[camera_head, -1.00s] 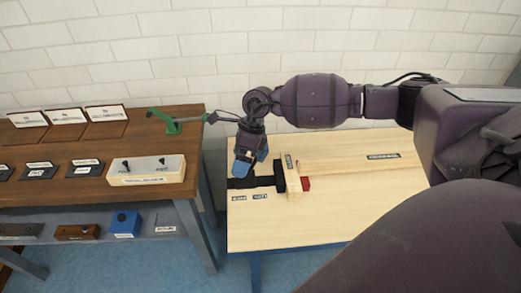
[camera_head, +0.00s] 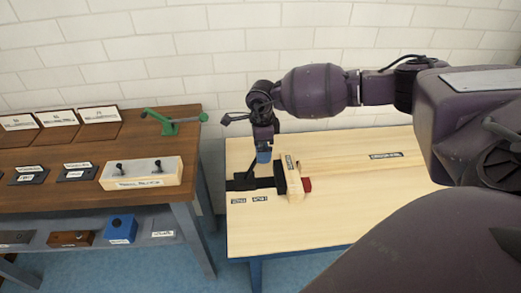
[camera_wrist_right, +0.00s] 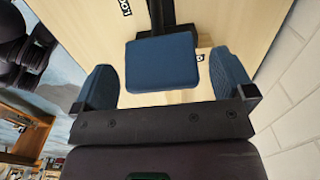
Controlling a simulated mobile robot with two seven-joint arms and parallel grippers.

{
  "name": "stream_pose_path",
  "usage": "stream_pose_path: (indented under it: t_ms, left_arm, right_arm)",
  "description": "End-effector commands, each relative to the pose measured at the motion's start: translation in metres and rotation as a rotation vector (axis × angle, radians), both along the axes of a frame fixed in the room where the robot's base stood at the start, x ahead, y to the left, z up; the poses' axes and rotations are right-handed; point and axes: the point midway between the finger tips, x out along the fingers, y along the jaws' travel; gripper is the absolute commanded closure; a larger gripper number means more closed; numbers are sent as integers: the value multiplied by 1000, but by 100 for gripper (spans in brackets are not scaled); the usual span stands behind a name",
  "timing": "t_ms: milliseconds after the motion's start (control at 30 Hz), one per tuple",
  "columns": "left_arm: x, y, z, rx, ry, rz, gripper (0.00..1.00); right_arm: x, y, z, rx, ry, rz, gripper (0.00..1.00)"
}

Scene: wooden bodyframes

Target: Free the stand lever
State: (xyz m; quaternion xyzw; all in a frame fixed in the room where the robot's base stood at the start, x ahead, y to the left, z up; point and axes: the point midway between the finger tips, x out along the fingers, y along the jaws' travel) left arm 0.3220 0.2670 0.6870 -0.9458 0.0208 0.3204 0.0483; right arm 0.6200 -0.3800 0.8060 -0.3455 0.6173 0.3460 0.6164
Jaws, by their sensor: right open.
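The stand on the light wooden table (camera_head: 340,215) has a black strip with a slanted black lever (camera_head: 250,172), a black block (camera_head: 280,178), an upright wooden piece (camera_head: 292,176) and a red part (camera_head: 307,185). My right gripper (camera_head: 264,155) points down just above the strip, beside the lever's upper end. In the right wrist view its blue fingers (camera_wrist_right: 164,72) are open, wide apart. Between them shows a blue block (camera_wrist_right: 162,62) on a black bar (camera_wrist_right: 170,18). I cannot tell whether that block is the lever's handle, or whether anything touches. My left gripper is out of view.
Small labels (camera_head: 250,200) lie before the strip. A wooden rail (camera_head: 350,160) runs right along the table. At left, a brown bench (camera_head: 70,195) holds a green lever device (camera_head: 172,124) and a box with two black knobs (camera_head: 140,173). A white brick wall stands behind.

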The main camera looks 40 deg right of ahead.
Motion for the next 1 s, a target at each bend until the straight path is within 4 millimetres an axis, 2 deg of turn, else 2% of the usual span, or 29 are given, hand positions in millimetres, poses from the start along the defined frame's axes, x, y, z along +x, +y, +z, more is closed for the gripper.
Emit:
stream_pose_path:
  t_ms: [33, 200, 567, 1000]
  left_arm:
    - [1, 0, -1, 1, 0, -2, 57]
    - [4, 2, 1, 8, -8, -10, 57]
    - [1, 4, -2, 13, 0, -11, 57]
    - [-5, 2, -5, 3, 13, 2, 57]
  right_arm:
    - [-1, 0, -9, 0, 4, 0, 0]
    - [0, -1, -20, 0, 1, -1, 0]
    - [0, 0, -22, 0, -1, -1, 0]
    - [0, 0, -22, 1, -1, -1, 67]
